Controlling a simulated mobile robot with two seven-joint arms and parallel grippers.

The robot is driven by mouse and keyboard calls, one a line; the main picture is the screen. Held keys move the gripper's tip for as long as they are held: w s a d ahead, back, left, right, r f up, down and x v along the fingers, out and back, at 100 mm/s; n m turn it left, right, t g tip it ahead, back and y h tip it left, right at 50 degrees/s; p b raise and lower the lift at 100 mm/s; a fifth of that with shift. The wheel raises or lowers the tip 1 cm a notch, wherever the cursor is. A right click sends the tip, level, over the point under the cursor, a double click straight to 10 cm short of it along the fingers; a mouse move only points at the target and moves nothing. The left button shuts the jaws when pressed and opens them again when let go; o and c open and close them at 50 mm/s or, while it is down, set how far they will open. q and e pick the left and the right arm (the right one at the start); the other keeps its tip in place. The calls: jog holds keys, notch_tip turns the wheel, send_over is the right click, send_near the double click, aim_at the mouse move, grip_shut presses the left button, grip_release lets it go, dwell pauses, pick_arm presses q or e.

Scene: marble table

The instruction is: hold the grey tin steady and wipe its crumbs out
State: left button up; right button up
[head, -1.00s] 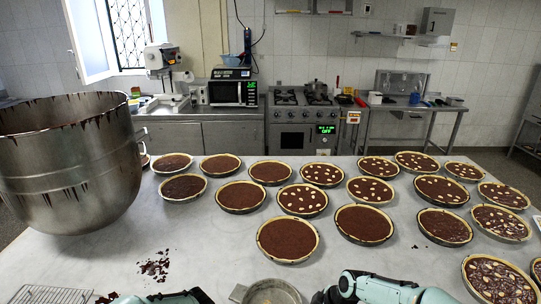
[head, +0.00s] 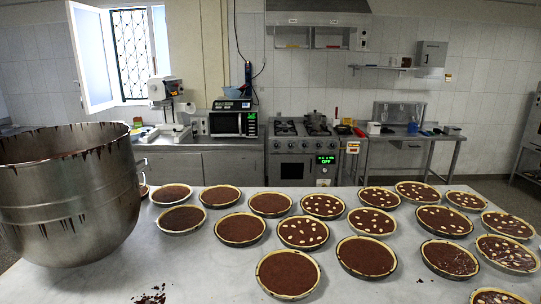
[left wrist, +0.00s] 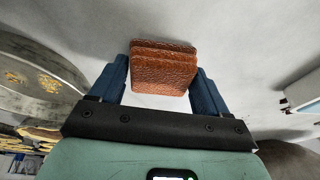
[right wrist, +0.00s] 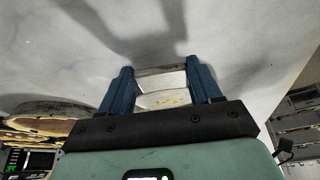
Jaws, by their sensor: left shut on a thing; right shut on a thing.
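My left gripper (left wrist: 163,85) is shut on a brown, rough-faced sponge (left wrist: 163,68) in the left wrist view. The grey tin (left wrist: 62,62) is at the left of that view, apart from the sponge, with yellowish crumbs (left wrist: 47,82) on its inside. In the right wrist view my right gripper (right wrist: 162,80) is shut on a grey metal part of the tin (right wrist: 160,78). Light yellowish specks show on the pale surface between its fingers. The head view shows neither gripper nor the tin.
A large chocolate-smeared bowl (head: 65,195) stands at the left of the marble table (head: 200,275). Several chocolate tarts (head: 288,273) fill the middle and right. Dark crumbs (head: 151,297) lie at the front left. The front left marble is otherwise mostly bare.

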pick_arm(q)
jog(key=shift+s, duration=0.1)
dwell(0.4)
jog(key=shift+m, duration=0.3)
jog(key=w+d+r, duration=0.1)
jog(key=d, duration=0.1)
jog(key=w+d+r, duration=0.3)
jog(key=w+d, duration=0.1)
jog(key=shift+w+d+r, duration=0.1)
jog(key=shift+d+r, duration=0.25)
jog(key=w+d+r, duration=0.2)
jog(key=d, duration=0.9)
jog(key=shift+r+n+g, duration=0.2)
jog(key=shift+n+g, duration=0.1)
jog(key=shift+n, duration=0.1)
jog(key=shift+s, duration=0.1)
jog(key=shift+f, duration=2.5)
